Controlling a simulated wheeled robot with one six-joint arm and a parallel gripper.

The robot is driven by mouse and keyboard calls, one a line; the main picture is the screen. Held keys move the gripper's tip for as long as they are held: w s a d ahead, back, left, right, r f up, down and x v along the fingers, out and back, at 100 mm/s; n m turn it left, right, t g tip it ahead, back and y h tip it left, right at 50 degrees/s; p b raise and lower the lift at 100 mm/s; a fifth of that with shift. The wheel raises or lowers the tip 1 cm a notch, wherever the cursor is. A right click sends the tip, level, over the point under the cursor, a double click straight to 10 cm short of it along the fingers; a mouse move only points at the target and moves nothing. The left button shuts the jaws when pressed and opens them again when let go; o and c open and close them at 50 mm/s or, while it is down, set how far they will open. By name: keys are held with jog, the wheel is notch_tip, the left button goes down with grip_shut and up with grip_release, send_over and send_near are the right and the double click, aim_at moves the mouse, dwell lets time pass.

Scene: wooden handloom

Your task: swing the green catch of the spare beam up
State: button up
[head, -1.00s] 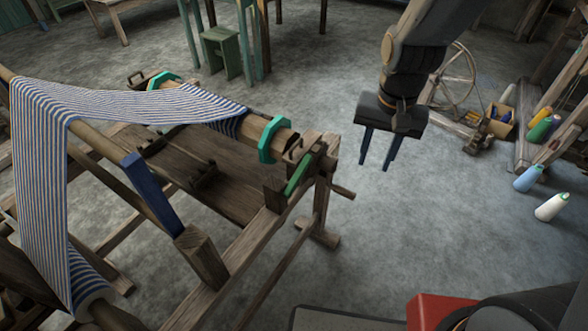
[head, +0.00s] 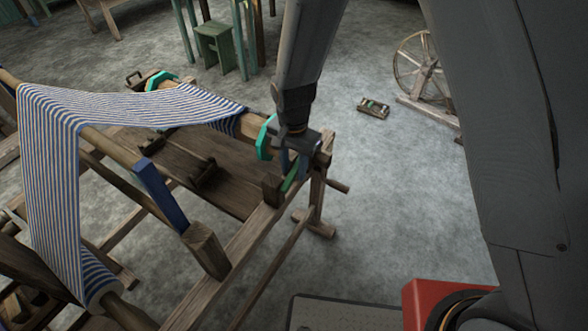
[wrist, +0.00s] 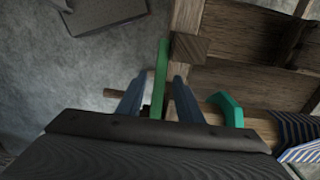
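The green catch (head: 290,181) is a narrow bar at the loom's right corner, beside the end of the wooden beam (head: 250,126) with teal flanges. My gripper (head: 293,165) is above it, pointing down and partly hiding the catch and the beam end. In the wrist view the green catch (wrist: 160,80) runs between the two blue fingers of my gripper (wrist: 158,92). The fingers stand apart with gaps on both sides, so the gripper looks open and not clamped on it. A teal flange (wrist: 230,108) is just right of the fingers.
Blue-striped cloth (head: 130,105) stretches over the loom to the beam. A wooden peg (head: 338,186) sticks out right of the corner post. The floor right of the loom is clear up to a small crate (head: 373,107) and spinning wheel.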

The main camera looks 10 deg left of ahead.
jog(key=shift+f, duration=0.85)
grip_shut()
